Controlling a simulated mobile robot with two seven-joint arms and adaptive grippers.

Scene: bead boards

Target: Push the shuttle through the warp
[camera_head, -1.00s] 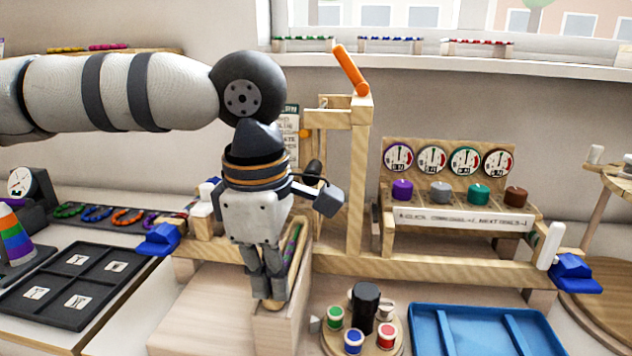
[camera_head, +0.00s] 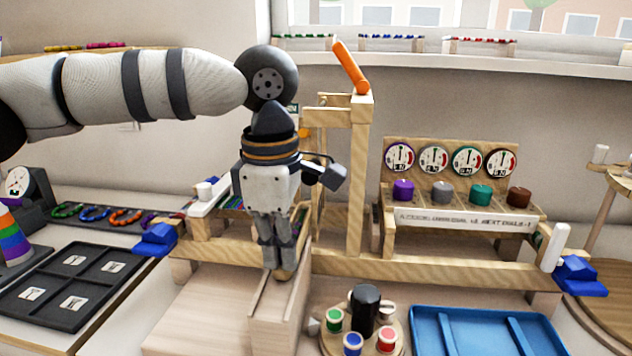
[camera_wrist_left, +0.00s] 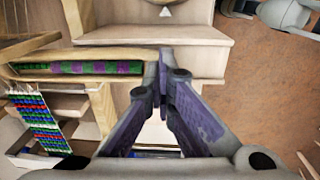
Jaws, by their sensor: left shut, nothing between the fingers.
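The shuttle (camera_wrist_left: 95,67) is a long wooden piece with a green and purple wound middle. In the head view its near end (camera_head: 287,273) shows beside my left gripper (camera_head: 276,266). My left gripper is shut and empty, pointing down, with its fingertips at the shuttle's near end; they also show in the wrist view (camera_wrist_left: 163,60). I cannot tell for sure whether they touch it. The warp (camera_wrist_left: 38,125), with green, blue and red rows, lies left in the wrist view, beside the shuttle. In the head view my gripper hides most of the warp. My right gripper is not in view.
The wooden loom frame (camera_head: 360,190) rises right of my gripper, with an orange lever (camera_head: 350,66) on top. A grooved wooden block (camera_head: 275,315) lies below the gripper. A round spool stand (camera_head: 398,340) and a blue tray (camera_head: 440,318) stand at front right.

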